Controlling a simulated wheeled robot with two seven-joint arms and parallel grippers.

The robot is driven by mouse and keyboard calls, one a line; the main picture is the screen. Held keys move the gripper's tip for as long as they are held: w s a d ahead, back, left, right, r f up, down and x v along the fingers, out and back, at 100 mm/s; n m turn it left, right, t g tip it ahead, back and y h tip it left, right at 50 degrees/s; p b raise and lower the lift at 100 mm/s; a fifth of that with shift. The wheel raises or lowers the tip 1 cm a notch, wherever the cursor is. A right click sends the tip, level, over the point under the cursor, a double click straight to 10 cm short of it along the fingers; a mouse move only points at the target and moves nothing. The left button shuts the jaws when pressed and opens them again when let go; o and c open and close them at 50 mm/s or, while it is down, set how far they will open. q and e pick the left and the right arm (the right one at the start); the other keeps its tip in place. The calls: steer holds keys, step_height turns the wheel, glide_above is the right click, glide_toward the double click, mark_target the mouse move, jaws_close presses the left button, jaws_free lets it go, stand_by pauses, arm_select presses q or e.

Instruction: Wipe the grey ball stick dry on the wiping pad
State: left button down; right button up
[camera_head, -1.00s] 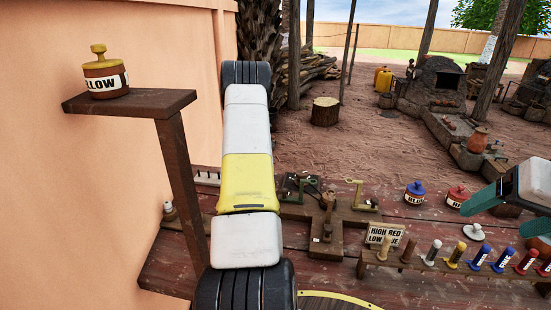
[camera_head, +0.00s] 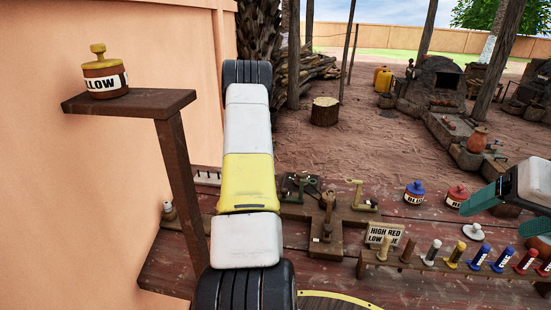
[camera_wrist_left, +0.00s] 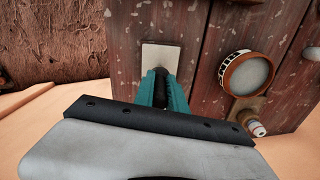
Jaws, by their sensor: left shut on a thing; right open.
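In the left wrist view my left gripper (camera_wrist_left: 163,90) is shut on a thin dark thing, mostly hidden between the teal fingers. It seems to be the grey ball stick, but its ball does not show. A pale square pad (camera_wrist_left: 153,54), which looks like the wiping pad, lies on the dark wooden table just beyond the fingertips. I cannot tell whether stick and pad touch. In the head view my left arm hides the pad, and its gripper does not show. My right gripper (camera_head: 493,219) is open and empty at the right edge, above the sticks.
A rack (camera_head: 455,266) holds several coloured sticks, near a sign (camera_head: 384,235). Blue (camera_head: 414,193) and red (camera_head: 456,197) labelled jars stand behind. A yellow-lidded jar (camera_head: 106,78) is on the left shelf (camera_head: 135,103). A round vessel (camera_wrist_left: 247,74) stands right of the pad.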

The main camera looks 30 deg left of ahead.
arm_select(q)
steer(key=shift+a, duration=0.2)
steer(key=shift+d, duration=0.1)
steer(key=shift+w+d, duration=0.25)
steer(key=shift+d, duration=0.7)
steer(key=shift+a, duration=0.15)
steer(key=shift+s+a, duration=0.35)
steer(key=shift+a, duration=0.55)
steer(key=shift+r, duration=3.5)
